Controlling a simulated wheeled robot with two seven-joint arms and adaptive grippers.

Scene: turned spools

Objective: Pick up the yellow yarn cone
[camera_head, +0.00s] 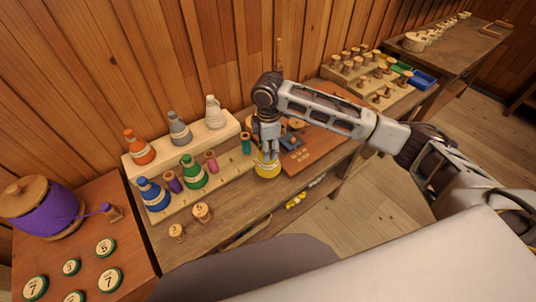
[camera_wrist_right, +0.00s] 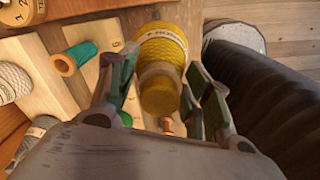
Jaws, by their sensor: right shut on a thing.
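The yellow yarn cone (camera_head: 267,171) is below my right gripper (camera_head: 268,157), near the front edge of the workbench in the head view. In the right wrist view, the cone (camera_wrist_right: 163,46) has a pale label band and its narrow end points toward the camera. My right gripper's two fingers (camera_wrist_right: 158,80) stand on either side of it, shut on it. In the head view the hand hides the cone's upper part. I cannot tell whether its base touches the bench. My left gripper is not in view.
Orange, grey and white cones stand on a pale raised step (camera_head: 210,133) at the back. Blue and green cones with small spools stand in front. Two wooden spools (camera_head: 201,211) sit at the bench front. A purple drum (camera_head: 42,207) is at left. A rack of spools (camera_head: 365,70) stands right.

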